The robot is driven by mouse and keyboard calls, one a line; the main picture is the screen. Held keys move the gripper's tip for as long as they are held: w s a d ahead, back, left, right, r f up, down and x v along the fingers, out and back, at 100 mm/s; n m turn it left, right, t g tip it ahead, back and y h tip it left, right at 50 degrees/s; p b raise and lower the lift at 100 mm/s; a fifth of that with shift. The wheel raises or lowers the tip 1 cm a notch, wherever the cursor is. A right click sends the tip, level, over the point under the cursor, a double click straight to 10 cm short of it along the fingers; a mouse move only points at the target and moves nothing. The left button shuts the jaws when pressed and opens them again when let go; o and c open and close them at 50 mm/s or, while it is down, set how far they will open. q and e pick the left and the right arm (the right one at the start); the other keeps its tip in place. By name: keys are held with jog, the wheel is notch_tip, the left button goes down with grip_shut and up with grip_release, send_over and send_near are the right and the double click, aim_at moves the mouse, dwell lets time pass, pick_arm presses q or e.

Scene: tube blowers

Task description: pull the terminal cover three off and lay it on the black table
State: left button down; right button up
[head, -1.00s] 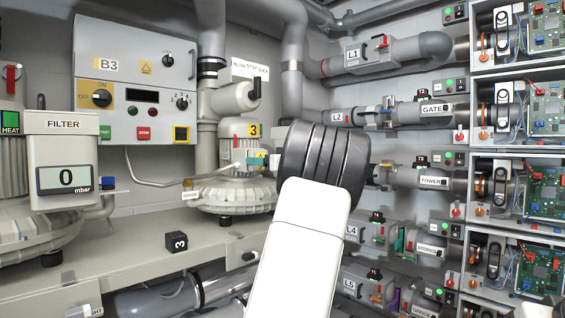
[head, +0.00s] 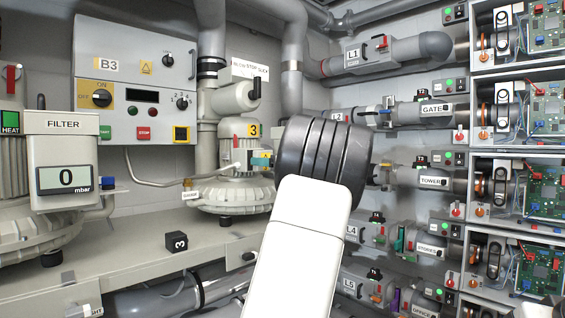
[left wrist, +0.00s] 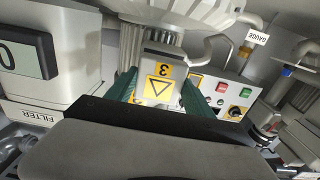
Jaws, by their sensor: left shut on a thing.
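Terminal cover three (left wrist: 157,80) is a grey box with a yellow 3 label and a yellow warning triangle, in the middle of the left wrist view. My left gripper (left wrist: 160,92) has its two dark green fingers on either side of it and is shut on it. The ribbed motor of blower three stands just behind the cover; I cannot tell whether they touch. In the head view blower three (head: 235,190) stands on the shelf, and my left wrist and white arm link cover the space beside it.
The filter unit (head: 62,160) stands at the left and control panel B3 (head: 136,75) behind. A small black cube marked 3 (head: 177,241) lies on the grey shelf (head: 120,262). Pipes and valves (head: 430,115) and open electronics boxes (head: 530,105) fill the right side.

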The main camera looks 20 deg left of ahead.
pick_arm(q)
jog(key=shift+v, duration=1.75)
jog(key=shift+a, duration=0.1)
jog(key=shift+x, duration=1.9)
